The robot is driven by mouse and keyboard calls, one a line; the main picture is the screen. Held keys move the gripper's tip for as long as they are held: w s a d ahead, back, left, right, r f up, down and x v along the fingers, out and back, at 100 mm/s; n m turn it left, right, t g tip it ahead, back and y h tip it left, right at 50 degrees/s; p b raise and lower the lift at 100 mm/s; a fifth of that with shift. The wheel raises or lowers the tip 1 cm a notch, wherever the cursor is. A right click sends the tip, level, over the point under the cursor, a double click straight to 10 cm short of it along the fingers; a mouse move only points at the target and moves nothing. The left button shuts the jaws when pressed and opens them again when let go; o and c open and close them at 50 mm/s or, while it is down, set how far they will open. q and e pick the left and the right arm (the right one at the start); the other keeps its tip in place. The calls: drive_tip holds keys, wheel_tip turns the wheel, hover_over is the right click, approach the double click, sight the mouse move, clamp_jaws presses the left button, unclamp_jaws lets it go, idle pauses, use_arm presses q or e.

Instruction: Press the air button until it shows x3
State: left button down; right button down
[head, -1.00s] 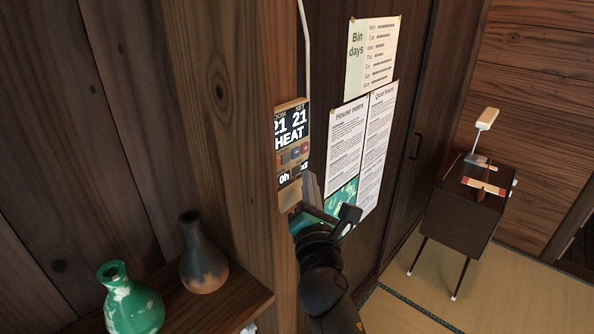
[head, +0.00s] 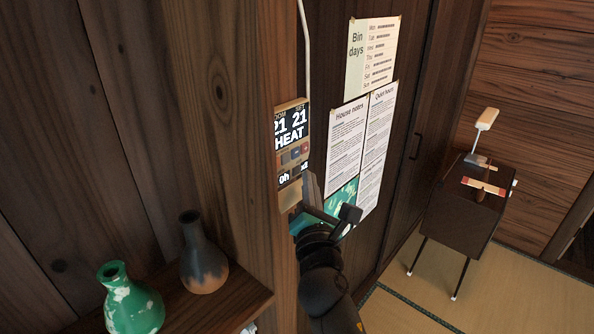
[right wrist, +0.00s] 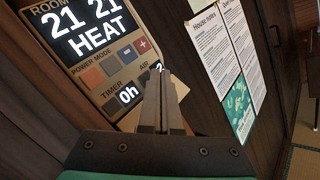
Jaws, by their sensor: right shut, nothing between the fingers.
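The wall control panel (head: 291,150) hangs on a wooden post; its screen reads 21, 21 and HEAT. In the right wrist view the panel (right wrist: 60,82) shows the AIR label, with a small readout (right wrist: 158,66) below it. The readout is partly covered by my fingers; it looks like x2, but I cannot read it surely. The timer readout (right wrist: 128,94) shows 0h. My right gripper (head: 308,176) is shut and empty, its tips at the panel's lower right by the AIR readout; it also shows in the right wrist view (right wrist: 157,78). My left gripper is out of view.
Paper notices (head: 346,150) hang right of the panel. A green vase (head: 133,305) and a dark vase (head: 203,262) stand on a shelf (head: 240,300) at lower left. A small dark table (head: 458,220) stands on the tatami at right.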

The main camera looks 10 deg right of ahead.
drive_tip(key=shift+w+a, duration=0.1)
drive_tip(key=shift+w, duration=0.05)
idle(0.4)
drive_tip(key=shift+w+a, duration=0.15)
drive_tip(key=shift+w, duration=0.05)
drive_tip(key=shift+w+a, duration=0.25)
drive_tip(key=shift+w, duration=0.05)
idle(0.7)
drive_tip(key=shift+s+d, duration=0.15)
drive_tip(key=shift+s+d+p, duration=0.3)
drive_tip(key=shift+s+d, duration=0.1)
drive_tip(key=shift+s, duration=0.1)
idle(0.4)
drive_tip(key=s+d, duration=0.1)
drive_tip(key=s, duration=0.1)
drive_tip(key=s+d+p, duration=0.1)
drive_tip(key=s+d, duration=0.1)
drive_tip(key=shift+p, duration=0.3)
